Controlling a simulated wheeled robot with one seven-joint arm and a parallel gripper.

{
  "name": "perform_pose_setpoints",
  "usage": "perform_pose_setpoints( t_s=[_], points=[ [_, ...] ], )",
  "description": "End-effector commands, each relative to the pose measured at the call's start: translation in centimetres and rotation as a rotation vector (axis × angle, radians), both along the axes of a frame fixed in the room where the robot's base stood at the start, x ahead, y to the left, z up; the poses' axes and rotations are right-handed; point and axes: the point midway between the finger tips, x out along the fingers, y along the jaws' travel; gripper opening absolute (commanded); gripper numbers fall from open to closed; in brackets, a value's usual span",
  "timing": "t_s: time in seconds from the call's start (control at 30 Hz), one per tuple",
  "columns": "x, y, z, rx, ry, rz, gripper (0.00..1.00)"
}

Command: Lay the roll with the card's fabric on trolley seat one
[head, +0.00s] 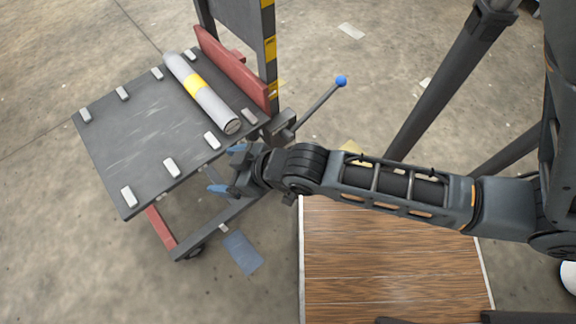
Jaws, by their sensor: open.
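A grey roll with a yellow band (211,101) lies on the dark top of the trolley (130,138), between the two rows of pale blocks nearest the red bar. Its near end faces the trolley's right edge. The other seats, between the pale blocks to the left, are empty. No seat number is readable. My gripper (227,168) is open and empty, its blue fingertips at the trolley's near right edge, apart from the roll. The roll's fabric pattern is too small to tell, and no card is clearly identifiable.
A red bar (232,71) and a dark post with yellow marks (270,48) stand behind the roll. A lever with a blue knob (341,81) sticks out to the right. A bluish sheet (243,251) lies on the floor. A wooden board (390,258) is below my arm.

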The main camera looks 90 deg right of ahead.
Motion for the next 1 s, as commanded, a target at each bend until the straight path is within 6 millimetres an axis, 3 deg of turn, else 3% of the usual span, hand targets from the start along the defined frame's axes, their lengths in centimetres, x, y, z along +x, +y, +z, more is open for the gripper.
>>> perform_pose_setpoints(
  t_s=[0.03,0.2,0.33,0.5,0.67,1.0],
  points=[
    [-1.8,1.6,1.1,-0.006,-0.024,0.039,0.89],
    [-6.4,5.3,6.4,-0.03,-0.142,0.153,0.89],
    [-9.4,7.3,10.9,-0.038,-0.229,0.229,0.89],
    [-11.8,8.5,15.6,-0.042,-0.314,0.296,0.89],
    [-12.6,8.9,17.6,-0.042,-0.35,0.32,0.89],
    [-12.6,8.9,18.2,-0.042,-0.354,0.321,0.89]
  ],
)
